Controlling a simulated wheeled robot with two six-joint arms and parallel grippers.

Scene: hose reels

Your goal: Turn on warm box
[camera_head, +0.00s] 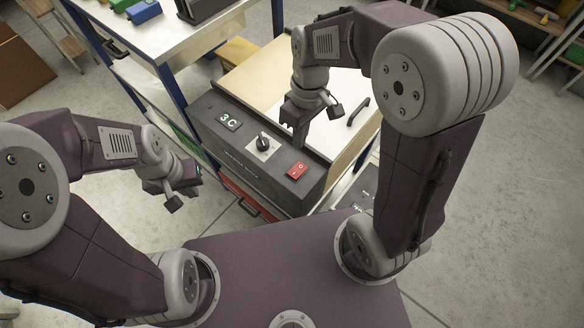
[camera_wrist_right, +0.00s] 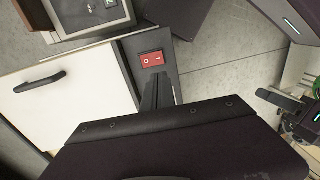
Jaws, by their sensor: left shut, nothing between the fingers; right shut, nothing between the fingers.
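The warm box (camera_head: 245,165) has a dark front panel with a "3C" display (camera_head: 229,120), a round knob (camera_head: 263,143) and a red rocker switch (camera_head: 297,170). Its light lid (camera_head: 262,78) has a black handle (camera_head: 358,111). My right gripper (camera_head: 299,143) is shut and empty, pointing down just behind the panel's top, close to the switch. In the right wrist view the shut fingers (camera_wrist_right: 157,84) lie just below the red switch (camera_wrist_right: 152,59); I cannot tell whether they touch the panel. My left gripper (camera_head: 190,190) is shut and empty, left of the box, apart from it.
A workbench (camera_head: 170,35) with blue posts stands at the back left, with coloured blocks (camera_head: 143,11) on top. A red drawer (camera_head: 245,200) shows below the box. Shelving stands at the far right. Grey floor (camera_head: 480,190) is clear on the right.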

